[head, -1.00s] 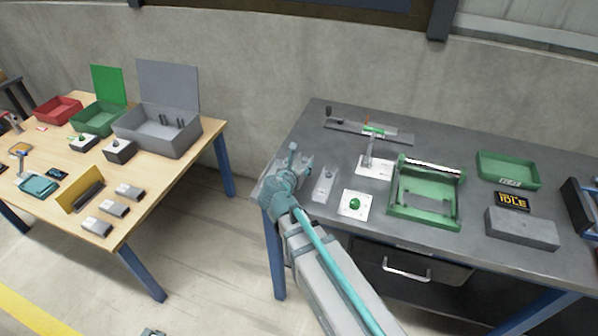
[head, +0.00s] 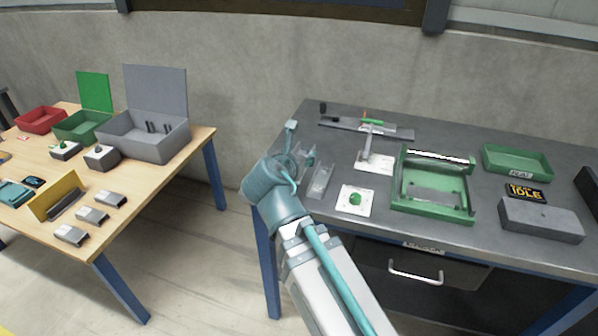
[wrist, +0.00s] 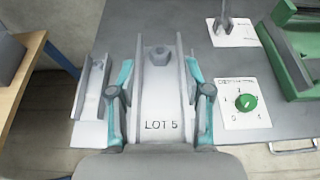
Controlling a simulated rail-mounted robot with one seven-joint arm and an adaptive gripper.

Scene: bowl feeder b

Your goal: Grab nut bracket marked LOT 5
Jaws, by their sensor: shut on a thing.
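The nut bracket marked LOT 5 (wrist: 160,105) is a pale grey channel with a nut at its far end, centred in the wrist view with its lettering toward me. My gripper (wrist: 160,95) has its teal and grey fingers along both sides of the bracket and is shut on it. In the head view, my gripper (head: 306,163) is at the left end of the grey bench, with the bracket (head: 320,183) partly showing beside it. I cannot tell whether the bracket is clear of the bench top.
A similar grey channel part (wrist: 92,88) lies close to the left finger. On the right are a white plate with a green dial (head: 356,200), a green fixture (head: 432,202), a green tray (head: 515,160) and a grey block (head: 540,218). A wooden table (head: 140,190) stands left, across a gap.

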